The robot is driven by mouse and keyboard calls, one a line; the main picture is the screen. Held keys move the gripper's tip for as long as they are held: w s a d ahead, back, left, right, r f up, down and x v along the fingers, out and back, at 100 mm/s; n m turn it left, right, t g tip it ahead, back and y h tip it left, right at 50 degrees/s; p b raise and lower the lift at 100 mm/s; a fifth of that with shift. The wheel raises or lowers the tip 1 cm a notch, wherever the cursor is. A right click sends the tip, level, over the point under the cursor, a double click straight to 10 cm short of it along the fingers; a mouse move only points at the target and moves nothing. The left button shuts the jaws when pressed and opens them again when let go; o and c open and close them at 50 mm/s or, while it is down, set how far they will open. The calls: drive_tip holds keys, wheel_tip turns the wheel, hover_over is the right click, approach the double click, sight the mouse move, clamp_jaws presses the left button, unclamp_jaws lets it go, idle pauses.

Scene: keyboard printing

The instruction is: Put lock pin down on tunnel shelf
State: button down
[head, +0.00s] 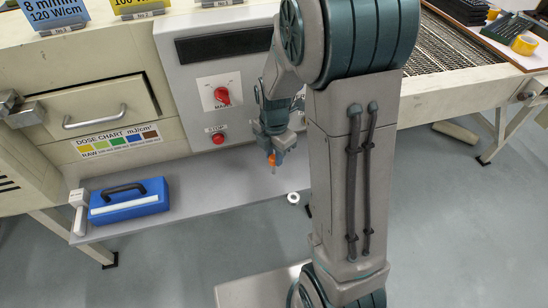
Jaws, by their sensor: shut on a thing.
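My gripper (272,154) points down in front of the machine's control panel. It is shut on a small orange piece, which I take to be the lock pin (272,161). Only part of the pin shows below the fingers, and it looks roughly upright. The grey tunnel shelf (225,178) runs along the machine's front beneath the gripper. The pin appears to be above the shelf; the exact gap is hard to judge from this view. My arm hides the shelf's right part.
A blue case (128,208) with a black handle lies on the shelf's left part, beside a white tool (79,212). A small white ring (293,198) is near the shelf's front edge. Red knob (222,96) and stop button (218,138) are behind the gripper. The mid-shelf is clear.

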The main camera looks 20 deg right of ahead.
drive_tip(key=shift+f, duration=0.95)
drive_tip(key=shift+f, duration=0.2)
drive_tip(key=c, duration=1.2)
unclamp_jaws()
wheel_tip(320, 180, up, 12)
drive_tip(key=p, duration=0.1)
drive_tip(key=s+r+m+t, duration=0.1)
drive_tip(key=s+m, duration=0.4)
drive_tip(key=m, duration=0.3)
drive_tip(key=s+r+m, duration=0.2)
drive_tip(key=s+m, duration=0.2)
drive_tip(key=m, duration=0.4)
drive_tip(key=s+r+m+t, duration=0.1)
drive_tip(key=s+r+m, duration=0.1)
drive_tip(key=s+m, duration=0.3)
drive_tip(key=shift+s+m+t, duration=0.15)
drive_tip(key=shift+m, duration=0.55)
drive_tip(key=shift+s+m+t, duration=0.15)
drive_tip(key=shift+m, duration=0.55)
